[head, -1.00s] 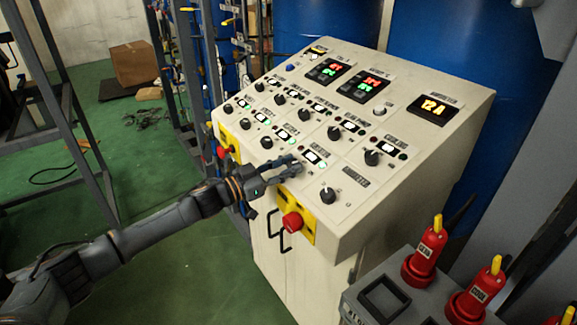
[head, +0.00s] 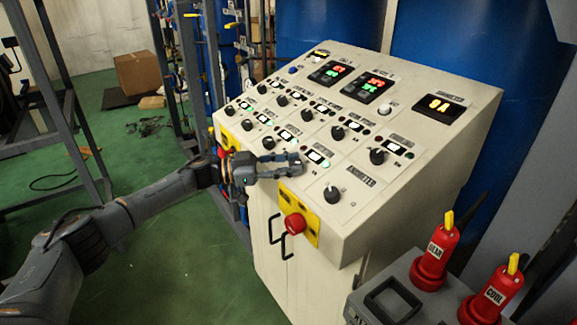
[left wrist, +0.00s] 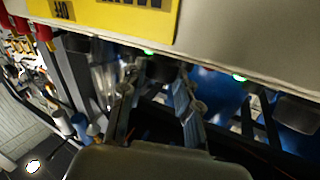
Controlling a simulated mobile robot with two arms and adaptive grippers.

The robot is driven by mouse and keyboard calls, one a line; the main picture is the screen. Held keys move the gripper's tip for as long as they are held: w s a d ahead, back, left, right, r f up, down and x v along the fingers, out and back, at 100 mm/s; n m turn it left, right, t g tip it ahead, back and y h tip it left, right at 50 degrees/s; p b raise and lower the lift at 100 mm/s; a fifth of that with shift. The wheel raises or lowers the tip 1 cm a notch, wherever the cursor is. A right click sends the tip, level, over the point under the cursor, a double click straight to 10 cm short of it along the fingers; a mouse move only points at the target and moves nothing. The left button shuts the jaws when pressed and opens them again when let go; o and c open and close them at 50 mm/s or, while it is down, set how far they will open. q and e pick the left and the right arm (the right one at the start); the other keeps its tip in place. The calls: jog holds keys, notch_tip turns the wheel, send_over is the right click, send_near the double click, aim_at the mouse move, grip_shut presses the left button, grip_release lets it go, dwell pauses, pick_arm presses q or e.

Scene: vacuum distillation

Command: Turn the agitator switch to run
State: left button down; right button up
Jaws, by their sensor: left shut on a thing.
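My left gripper (head: 296,164) reaches in from the left over the lower front of the sloped cream control panel (head: 430,190). The panel labels are too small to read, so I cannot confirm which knob is the agitator switch. My right gripper is not in view.
A red emergency button (head: 295,223) on a yellow plate (head: 311,228) sits just below the gripper. Other black knobs (head: 331,194) surround it. An amber current display (head: 440,106) is at upper right. Red-and-yellow handles (head: 436,255) stand on a grey box at lower right.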

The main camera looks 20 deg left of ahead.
pick_arm(q)
jog(key=c, duration=1)
grip_release()
jog(key=shift+o, duration=0.2)
jog(key=shift+a, duration=0.1)
jog(key=v, duration=1.1)
jog(key=shift+s+a, duration=0.15)
jog(key=shift+a, duration=0.2)
